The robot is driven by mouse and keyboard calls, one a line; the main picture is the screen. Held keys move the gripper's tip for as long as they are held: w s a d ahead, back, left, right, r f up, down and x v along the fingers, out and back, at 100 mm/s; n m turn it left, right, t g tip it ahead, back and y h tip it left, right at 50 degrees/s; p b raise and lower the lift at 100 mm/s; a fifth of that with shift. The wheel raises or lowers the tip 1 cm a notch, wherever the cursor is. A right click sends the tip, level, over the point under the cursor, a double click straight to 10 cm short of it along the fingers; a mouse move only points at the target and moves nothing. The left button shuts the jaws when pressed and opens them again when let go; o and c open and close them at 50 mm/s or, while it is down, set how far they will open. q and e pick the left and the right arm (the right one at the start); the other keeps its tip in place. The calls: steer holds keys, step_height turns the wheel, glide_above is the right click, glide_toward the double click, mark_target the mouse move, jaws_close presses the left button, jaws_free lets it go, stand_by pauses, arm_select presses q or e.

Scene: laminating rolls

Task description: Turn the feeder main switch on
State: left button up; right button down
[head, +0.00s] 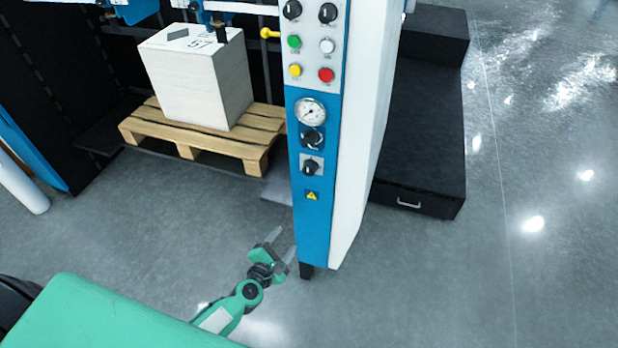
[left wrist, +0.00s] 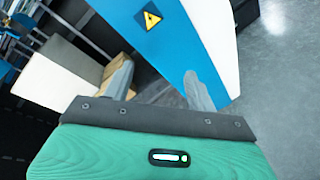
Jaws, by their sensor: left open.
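The blue control panel (head: 312,228) stands upright at the centre of the head view. It carries two black rotary switches below a round gauge: an upper one (head: 313,138) and a lower one (head: 310,167) on a grey plate. Their labels are too small to read, so I cannot tell which is the feeder main switch. My left gripper (head: 286,243) is open and empty, low beside the panel's foot and well below the switches. In the left wrist view its fingers (left wrist: 156,70) are apart, with the blue panel and its yellow warning sign (left wrist: 148,17) beyond. My right gripper is out of view.
Above the gauge (head: 310,112) are several coloured buttons and two more black knobs (head: 292,10). A paper stack (head: 190,80) sits on a wooden pallet (head: 160,140) behind left. A black step (head: 420,165) stands to the right. The floor in front is clear.

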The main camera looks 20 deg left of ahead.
arm_select(q)
step_height(320, 180, up, 9)
steer(key=w+n+t+b, duration=0.1)
steer(key=n+t, duration=0.1)
steer(key=n, duration=1)
glide_toward(307, 172)
steer(key=shift+t, duration=0.3)
steer(key=w, duration=0.5)
steer(key=w+d+p, duration=0.1)
steer(key=w, duration=0.2)
steer(key=shift+f, duration=0.15)
steer(key=shift+w, duration=0.7)
steer(key=c, duration=1)
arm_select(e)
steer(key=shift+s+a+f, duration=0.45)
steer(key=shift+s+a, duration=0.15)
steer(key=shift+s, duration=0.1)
